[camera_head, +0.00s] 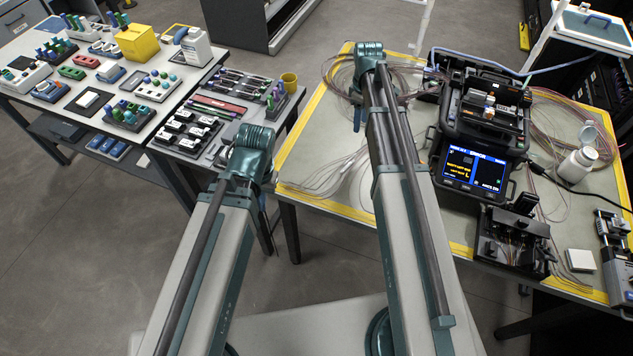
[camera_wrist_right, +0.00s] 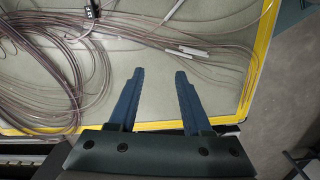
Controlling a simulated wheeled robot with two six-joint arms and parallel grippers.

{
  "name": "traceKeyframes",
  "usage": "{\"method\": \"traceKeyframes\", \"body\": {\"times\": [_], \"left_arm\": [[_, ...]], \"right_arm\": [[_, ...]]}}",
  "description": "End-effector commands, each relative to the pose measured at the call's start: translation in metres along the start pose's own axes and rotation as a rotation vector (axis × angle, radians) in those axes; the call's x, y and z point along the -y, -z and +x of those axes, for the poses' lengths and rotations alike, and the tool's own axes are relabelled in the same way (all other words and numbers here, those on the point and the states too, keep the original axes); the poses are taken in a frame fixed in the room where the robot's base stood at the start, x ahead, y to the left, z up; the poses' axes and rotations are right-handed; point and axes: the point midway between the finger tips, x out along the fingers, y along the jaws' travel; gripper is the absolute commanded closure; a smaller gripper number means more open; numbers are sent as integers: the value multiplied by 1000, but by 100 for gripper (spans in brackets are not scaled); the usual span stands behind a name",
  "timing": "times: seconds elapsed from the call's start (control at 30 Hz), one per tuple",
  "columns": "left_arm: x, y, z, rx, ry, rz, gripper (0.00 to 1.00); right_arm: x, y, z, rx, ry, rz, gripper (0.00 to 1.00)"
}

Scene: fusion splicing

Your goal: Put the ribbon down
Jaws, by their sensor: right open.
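Thin fibre ribbons (camera_head: 328,178) lie loose on the left part of the splicing table, with a darker coil of fibre (camera_head: 338,78) behind. In the right wrist view, pinkish fibre strands (camera_wrist_right: 150,38) cross the grey mat, and a pale sleeve (camera_wrist_right: 195,51) sits on some of them. My right gripper (camera_wrist_right: 161,78) is open, with nothing visible between its blue fingers, above the mat's yellow edge. It also shows partly in the head view (camera_head: 357,117), below the wrist. My left gripper (camera_head: 263,200) is near the table's left edge; its fingertips are mostly hidden by the arm.
A fusion splicer (camera_head: 484,120) with a lit screen stands right of my right arm.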

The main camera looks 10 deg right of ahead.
Motion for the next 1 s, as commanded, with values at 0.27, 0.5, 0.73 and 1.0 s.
{"method": "traceKeyframes", "body": {"times": [0.27, 0.5, 0.73, 1.0], "left_arm": [[0, 0, 0, 0, 0, 0, 100], [0, 0, 0, 0, 0, 0, 100], [0, 0, 0, 0, 0, 0, 100], [0, 0, 0, 0, 0, 0, 100]], "right_arm": [[230, 2, -1, 44, -37, 313, 51], [302, -16, -1, 51, -66, 473, 51], [309, -17, -1, 52, -70, 502, 51], [309, -16, -1, 52, -70, 500, 51]]}}
